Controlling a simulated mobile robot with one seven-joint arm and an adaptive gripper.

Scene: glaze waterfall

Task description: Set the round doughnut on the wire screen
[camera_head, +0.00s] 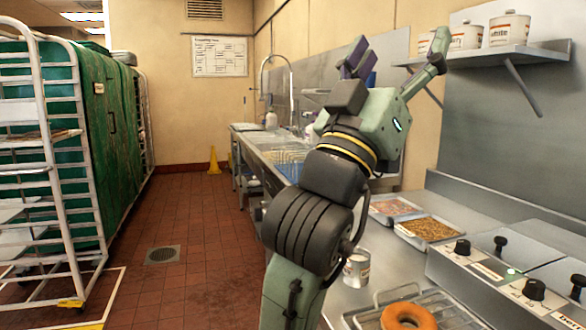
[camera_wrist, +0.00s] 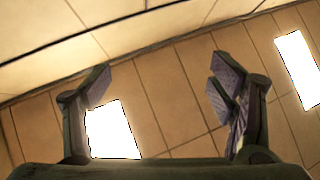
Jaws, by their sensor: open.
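The round doughnut (camera_head: 408,317), a brown ring, lies at the bottom edge of the head view. It appears to rest on a wire rack (camera_head: 455,312) on the steel counter; both are partly cut off by the frame edge. Whether this rack is the wire screen I cannot tell. My gripper (camera_head: 358,62) is raised high above the counter, well away from the doughnut. In the wrist view my gripper (camera_wrist: 160,78) has its fingers wide apart with nothing between them, facing ceiling tiles and lights.
A can (camera_head: 356,268) stands on the counter behind the rack. Two trays of toppings, one of them brown (camera_head: 430,229), lie farther back. A machine with black knobs (camera_head: 520,275) is at right. A wall shelf (camera_head: 490,52) holds white tubs. A rolling rack (camera_head: 75,170) stands at left.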

